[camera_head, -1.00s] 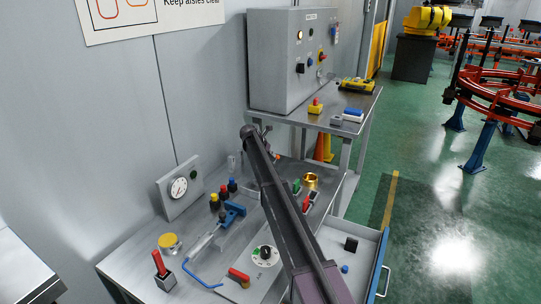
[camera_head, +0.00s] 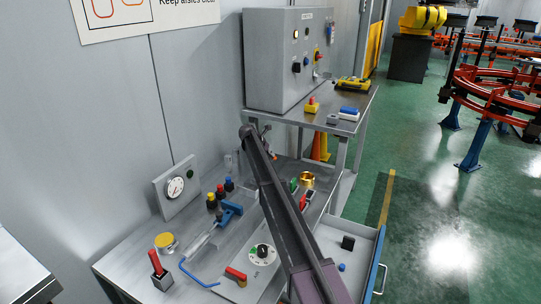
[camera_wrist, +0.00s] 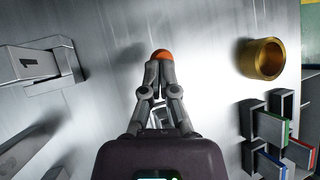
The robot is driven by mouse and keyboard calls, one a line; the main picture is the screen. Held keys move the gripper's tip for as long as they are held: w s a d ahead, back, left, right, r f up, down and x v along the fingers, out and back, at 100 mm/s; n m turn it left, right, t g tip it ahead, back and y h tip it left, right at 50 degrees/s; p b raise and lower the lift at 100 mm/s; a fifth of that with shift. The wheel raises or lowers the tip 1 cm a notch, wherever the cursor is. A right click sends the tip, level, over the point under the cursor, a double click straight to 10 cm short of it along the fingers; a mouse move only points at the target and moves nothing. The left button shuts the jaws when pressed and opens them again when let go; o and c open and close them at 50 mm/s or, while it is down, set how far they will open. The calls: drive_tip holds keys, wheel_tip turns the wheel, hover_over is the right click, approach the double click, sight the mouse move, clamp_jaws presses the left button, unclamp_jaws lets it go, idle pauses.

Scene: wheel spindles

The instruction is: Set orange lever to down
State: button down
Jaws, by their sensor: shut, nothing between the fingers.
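The orange lever shows as a rounded orange tip (camera_wrist: 161,53) in the wrist view, just beyond my fingertips. Its lower part is hidden behind the fingers, so I cannot tell its tilt. My gripper (camera_wrist: 158,68) is shut with nothing held. Its fingertips are at or very near the orange tip; contact cannot be told. In the head view a small bit of orange (camera_head: 273,155) shows beside my arm, which hides most of that spot.
A brass ring (camera_wrist: 262,59) and slotted holders with coloured pieces (camera_wrist: 272,130) lie right of my gripper. A grey block marked 1 (camera_wrist: 28,64) is at left. The bench also carries a gauge (camera_head: 176,188), a dial (camera_head: 263,252) and a red-handled lever (camera_head: 158,264).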

drive_tip(key=w+r+p+v, duration=0.1)
drive_tip(key=p+v, duration=1)
drive_tip(key=v, duration=0.3)
drive_tip(key=shift+d, duration=0.35)
drive_tip(key=shift+f, duration=0.1)
idle(0.3)
drive_tip(key=s+d+m+g+y+p, duration=0.1)
drive_tip(key=s+d+m, duration=0.4)
drive_tip(key=s, duration=0.4)
drive_tip(key=s+d+f+m+g+y+p, duration=0.1)
drive_tip(key=s+d+m, duration=0.35)
drive_tip(key=s, duration=0.45)
drive_tip(key=s+d+m+g+y, duration=0.1)
drive_tip(key=s+d+m, duration=0.35)
drive_tip(key=s, duration=0.35)
drive_tip(key=s+d+m+y+p, duration=0.1)
drive_tip(key=s+m, duration=0.6)
drive_tip(key=s, duration=0.7)
drive_tip(key=s+d+m+g+y+p, duration=0.1)
drive_tip(key=s+d+m, duration=0.4)
drive_tip(key=s, duration=1)
drive_tip(key=m+y, duration=0.1)
drive_tip(key=m, duration=0.2)
drive_tip(key=shift+d+r+y, duration=0.2)
drive_tip(key=shift+r+y, duration=0.15)
drive_tip(key=shift+y, duration=0.05)
